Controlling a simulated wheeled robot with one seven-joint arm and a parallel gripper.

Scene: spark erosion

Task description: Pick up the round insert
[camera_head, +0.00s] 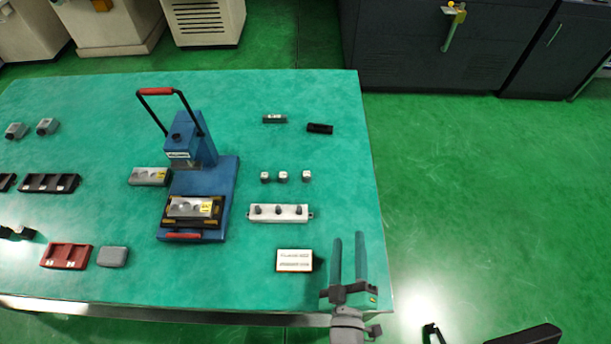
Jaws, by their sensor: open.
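My gripper (348,240) is open and empty at the table's front right, with two long greenish fingers pointing away from my body. Three small grey-white pieces stand in a row beyond it to the left: a left one (265,177), a middle one (283,176) and a right one (306,175). They are too small to tell which is the round insert. Nearer than them lies a white bar (296,213) with several dark rounded pieces on it. A pale box (294,261) with printed lines lies just left of my gripper.
A blue press (222,200) with a red-gripped handle stands mid-table, with a metal block on its base. A red tray (66,256), a grey case (112,257) and dark holders are at left. Two dark pieces lie at the back. The right table edge is close to my gripper.

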